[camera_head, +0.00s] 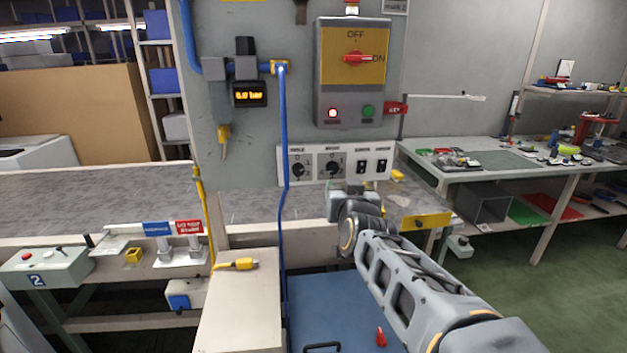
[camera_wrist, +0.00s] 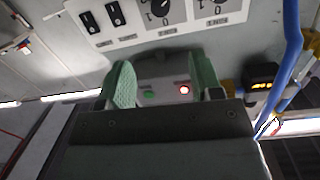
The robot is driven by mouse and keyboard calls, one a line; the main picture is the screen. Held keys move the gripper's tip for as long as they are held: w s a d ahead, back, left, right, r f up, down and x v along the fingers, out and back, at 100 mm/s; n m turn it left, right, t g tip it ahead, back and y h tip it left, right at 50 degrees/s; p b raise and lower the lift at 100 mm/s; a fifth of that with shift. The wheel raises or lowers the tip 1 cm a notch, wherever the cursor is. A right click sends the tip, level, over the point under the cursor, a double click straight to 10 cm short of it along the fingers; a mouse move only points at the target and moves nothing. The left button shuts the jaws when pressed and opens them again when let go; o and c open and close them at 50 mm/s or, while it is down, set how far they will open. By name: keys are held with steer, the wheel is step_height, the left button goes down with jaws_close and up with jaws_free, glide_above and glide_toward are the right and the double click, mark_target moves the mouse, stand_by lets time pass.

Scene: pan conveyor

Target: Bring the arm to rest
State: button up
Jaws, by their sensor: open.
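My arm reaches in from the lower right in the head view, raised in front of the control panel. My gripper (camera_head: 350,190) is at its end, just below the white switch strip (camera_head: 336,164); the fingers are hard to make out there. In the wrist view my gripper (camera_wrist: 165,85) shows two green fingers standing well apart with nothing between them. Behind them are the grey control box's red light and green button. Whether the fingers touch the panel cannot be told.
The grey and yellow control box (camera_head: 352,95) has a red rotary switch (camera_head: 358,58). A blue hose (camera_head: 283,180) hangs left of my gripper. A yellow plug (camera_head: 238,264) lies on the beige cabinet (camera_head: 240,310). A workbench (camera_head: 480,165) stands at the right, with open green floor before it.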

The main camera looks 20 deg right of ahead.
steer(key=s+a+f+n+g+y+p, duration=0.2)
steer(key=s+a+f+g+y+p, duration=0.25)
steer(key=f+g, duration=0.5)
steer(key=s+a+n+g+p, duration=0.1)
steer(key=s+a+p, duration=0.1)
steer(key=s, duration=0.4)
steer(key=s+a+n+g+p, duration=0.1)
steer(key=s+a+g+p, duration=0.1)
steer(key=s, duration=0.4)
steer(key=shift+a+r+p, duration=0.15)
steer(key=shift+a+p, duration=0.15)
steer(key=shift+p, duration=0.6)
